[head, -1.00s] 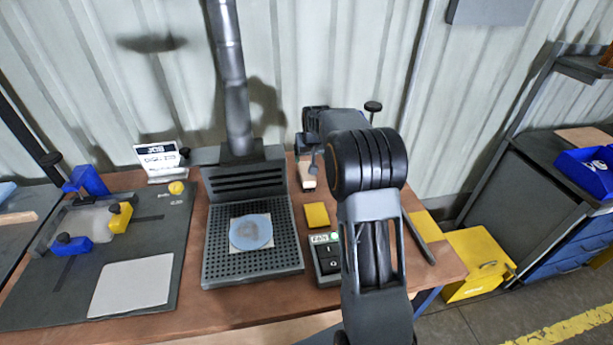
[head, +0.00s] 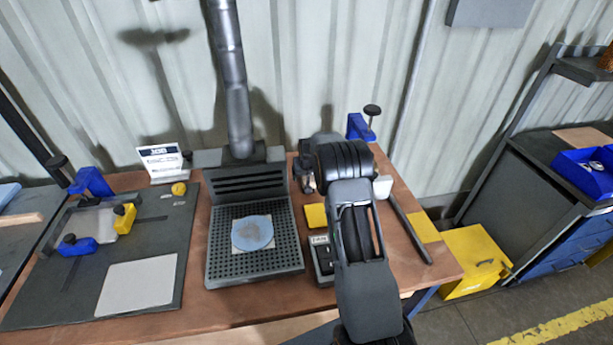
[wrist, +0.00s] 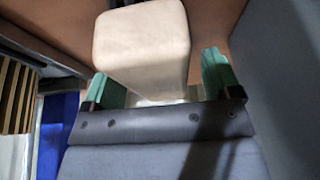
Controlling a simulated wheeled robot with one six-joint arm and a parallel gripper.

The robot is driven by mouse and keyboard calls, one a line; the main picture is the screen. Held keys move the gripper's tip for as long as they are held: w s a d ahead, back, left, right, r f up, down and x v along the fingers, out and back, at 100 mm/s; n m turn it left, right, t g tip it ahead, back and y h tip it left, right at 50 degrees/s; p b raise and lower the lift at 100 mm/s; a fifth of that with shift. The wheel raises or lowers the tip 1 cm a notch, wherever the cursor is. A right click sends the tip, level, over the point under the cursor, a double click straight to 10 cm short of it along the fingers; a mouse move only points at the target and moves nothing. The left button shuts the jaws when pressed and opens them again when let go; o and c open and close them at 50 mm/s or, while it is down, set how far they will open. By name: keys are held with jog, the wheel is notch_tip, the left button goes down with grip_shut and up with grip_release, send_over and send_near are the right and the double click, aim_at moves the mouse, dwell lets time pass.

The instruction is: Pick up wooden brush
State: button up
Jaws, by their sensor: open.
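A pale, cream block with rounded edges (wrist: 140,45) fills the upper middle of the wrist view. It may be the wooden brush's body, but no bristles show and I cannot be sure. My gripper (wrist: 160,82) is open, with one green finger on each side of the block's near end. Gaps seem to show beside the fingers. In the head view my gripper is low over the bench, behind the yellow pad, and mostly hidden by my arm.
The grey extractor box with its perforated tray (head: 213,262) stands left of my gripper. A yellow pad (head: 316,217), a white item (head: 383,187), a blue clamp (head: 358,126) and a dark bar (head: 412,230) are close around my arm.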

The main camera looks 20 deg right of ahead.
jog(key=shift+x, duration=0.75)
jog(key=shift+f, duration=0.1)
jog(key=c, duration=1.1)
